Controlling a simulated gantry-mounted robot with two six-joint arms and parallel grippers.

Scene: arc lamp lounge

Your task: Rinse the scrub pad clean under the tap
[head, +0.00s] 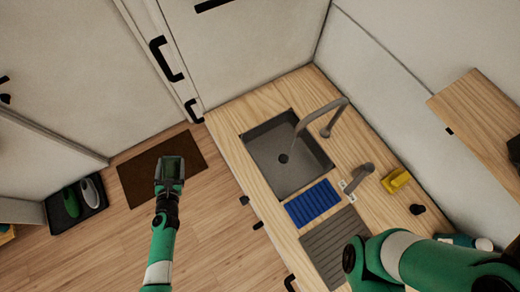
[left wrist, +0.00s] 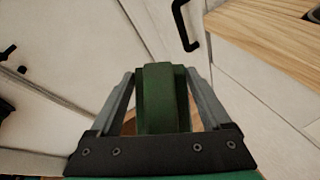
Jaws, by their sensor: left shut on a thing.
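My left gripper (head: 170,167) is shut on a dark green scrub pad (left wrist: 162,98). The pad stands between the two fingers in the left wrist view. In the head view the gripper is left of the counter, above a dark floor mat and apart from the sink. The grey sink (head: 308,181) is set in the wooden counter. The curved grey tap (head: 340,107) arches over it. I cannot tell whether water runs. A grey lever-like fitting (head: 358,178) stands nearer on the counter. My right arm shows at lower right, but its gripper is not visible.
A blue ribbed mat (head: 313,204) and grey ribbed drainer (head: 335,245) lie beside the sink. A yellow object (head: 396,180) and dark knob-like object (head: 417,209) are on the counter's right. The brown floor mat (head: 133,183) lies left of the counter.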

